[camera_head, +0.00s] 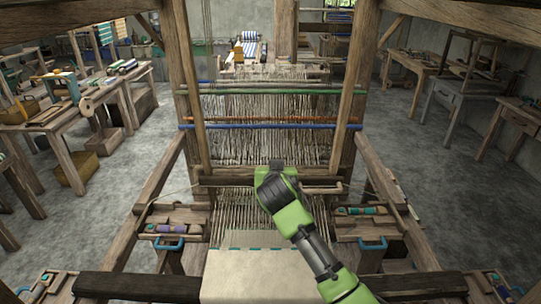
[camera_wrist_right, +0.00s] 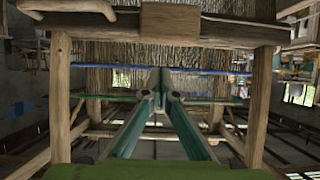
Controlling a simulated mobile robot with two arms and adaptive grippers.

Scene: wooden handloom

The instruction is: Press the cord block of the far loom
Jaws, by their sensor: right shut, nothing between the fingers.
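The loom in front of me has a timber frame (camera_head: 184,75) and warp threads running through it. A plain wooden block (camera_wrist_right: 170,20) sits mid-beam in the right wrist view; I cannot tell if it is the cord block. My right gripper (camera_head: 277,165) is in front of the loom's lower crossbar (camera_head: 228,181) in the head view and hides the bar's middle. Its fingers meet at the tips (camera_wrist_right: 160,75) in the right wrist view, with nothing between them. I cannot tell if they touch anything. My left gripper is not in view.
A farther loom with blue-striped cloth (camera_head: 250,38) stands behind. Blue (camera_head: 230,127) and green (camera_head: 220,91) bars cross the near frame. Side trays with blue handles (camera_head: 168,244) flank the pale cloth (camera_head: 250,275). Workbenches (camera_head: 80,110) line both sides; the floor between is mostly clear.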

